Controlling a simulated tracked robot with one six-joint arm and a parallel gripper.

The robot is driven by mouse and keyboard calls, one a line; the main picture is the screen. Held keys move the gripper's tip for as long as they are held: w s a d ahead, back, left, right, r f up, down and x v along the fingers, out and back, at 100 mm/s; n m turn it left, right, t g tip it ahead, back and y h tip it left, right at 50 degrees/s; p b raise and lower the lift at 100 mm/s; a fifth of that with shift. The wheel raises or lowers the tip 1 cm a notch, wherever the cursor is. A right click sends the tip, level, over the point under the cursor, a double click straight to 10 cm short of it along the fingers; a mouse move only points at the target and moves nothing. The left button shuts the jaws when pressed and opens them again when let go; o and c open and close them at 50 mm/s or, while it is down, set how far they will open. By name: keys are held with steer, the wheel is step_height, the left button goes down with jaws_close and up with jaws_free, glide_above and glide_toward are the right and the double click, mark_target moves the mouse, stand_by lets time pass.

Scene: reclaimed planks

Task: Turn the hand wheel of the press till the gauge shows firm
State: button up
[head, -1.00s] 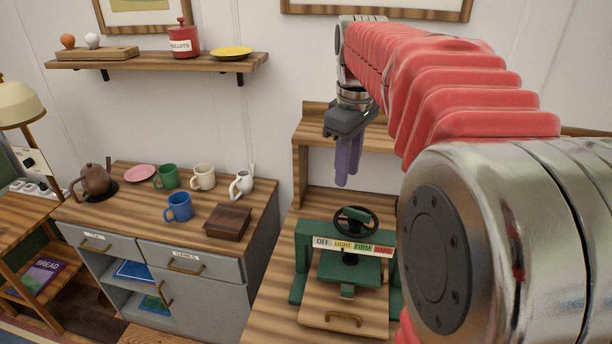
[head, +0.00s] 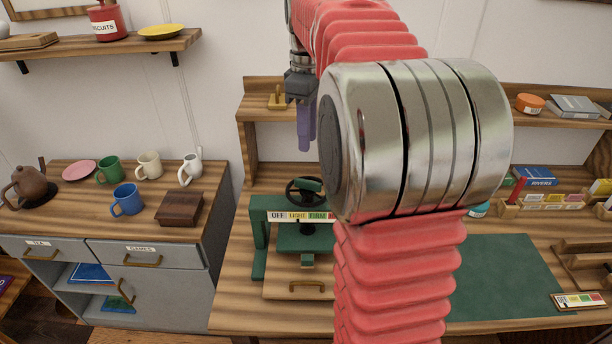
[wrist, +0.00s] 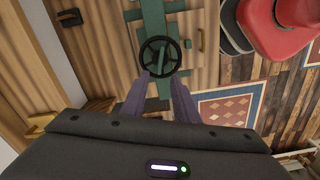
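The green press (head: 262,240) stands on the wooden bench. Its dark hand wheel (head: 304,190) sits on top, and it also shows in the wrist view (wrist: 147,57). The gauge strip (head: 290,217) on the press front reads OFF, LIGHT, FIRM and a red part cut off by my arm. I cannot make out where its pointer stands. My gripper (head: 305,140), with purple fingers, hangs above the wheel, pointing down and empty. In the wrist view its fingers (wrist: 161,82) are apart, with the wheel showing beyond their tips.
My arm hides the press's right side. A green mat (head: 505,275) lies right of it, with a small gauge card (head: 578,301) and wooden racks nearby. A shelf (head: 262,114) with a wooden piece stands behind. Left is a cabinet with mugs (head: 127,200) and a dark box (head: 180,208).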

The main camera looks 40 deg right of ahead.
mark_target(307, 181)
step_height(307, 181, down, 12)
steer(key=shift+f, duration=0.1)
stand_by(0.5)
steer(key=shift+c, duration=0.6)
jaws_close()
steer(key=shift+a, duration=0.2)
steer(key=shift+d, duration=0.15)
